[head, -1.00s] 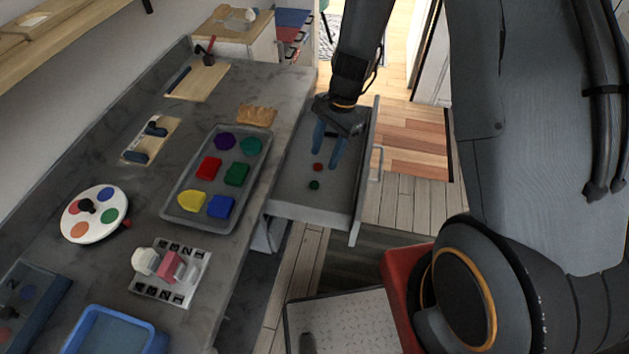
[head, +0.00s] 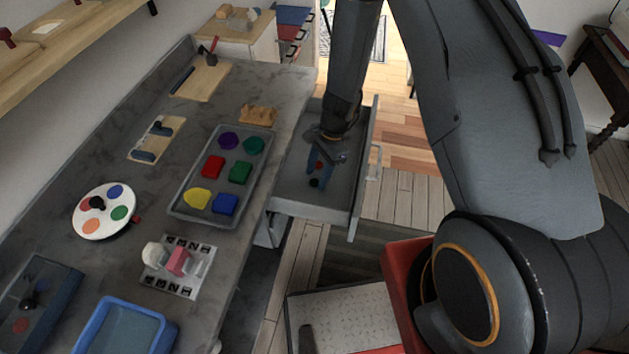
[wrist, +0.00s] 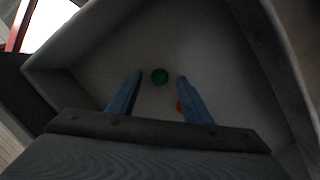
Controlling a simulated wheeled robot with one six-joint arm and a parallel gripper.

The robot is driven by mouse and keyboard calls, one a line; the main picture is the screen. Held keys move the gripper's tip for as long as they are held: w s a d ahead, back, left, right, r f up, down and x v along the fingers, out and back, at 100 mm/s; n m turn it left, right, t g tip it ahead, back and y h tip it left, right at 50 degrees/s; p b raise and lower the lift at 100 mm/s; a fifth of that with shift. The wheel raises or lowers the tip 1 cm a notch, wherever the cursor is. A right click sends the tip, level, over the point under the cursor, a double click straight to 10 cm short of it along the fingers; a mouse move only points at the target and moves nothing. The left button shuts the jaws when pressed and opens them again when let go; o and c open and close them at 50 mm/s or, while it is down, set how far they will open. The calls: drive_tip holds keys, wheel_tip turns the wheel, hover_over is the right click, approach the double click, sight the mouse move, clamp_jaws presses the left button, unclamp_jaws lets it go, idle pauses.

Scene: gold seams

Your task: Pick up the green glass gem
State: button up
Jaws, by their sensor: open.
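The green glass gem (wrist: 160,76) is a small round piece on the floor of the open drawer (head: 340,209). In the wrist view it lies between and just beyond my two blue fingertips. In the head view it shows as a dark spot (head: 314,183) at the fingertips. My gripper (head: 317,180) is open and points down into the drawer; it also shows in the wrist view (wrist: 159,76). A red gem (wrist: 180,107) lies beside the right finger, partly hidden by it; it also shows in the head view (head: 319,165).
The grey counter (head: 120,195) to the left carries a tray of coloured shapes (head: 178,209), a round palette (head: 105,211) and a blue bin (head: 168,340). The drawer handle (head: 375,162) faces the floor side.

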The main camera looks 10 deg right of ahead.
drive_tip(key=shift+a+f, duration=0.15)
drive_tip(key=shift+f, duration=0.35)
drive_tip(key=c, duration=1.1)
drive_tip(key=shift+r, duration=0.2)
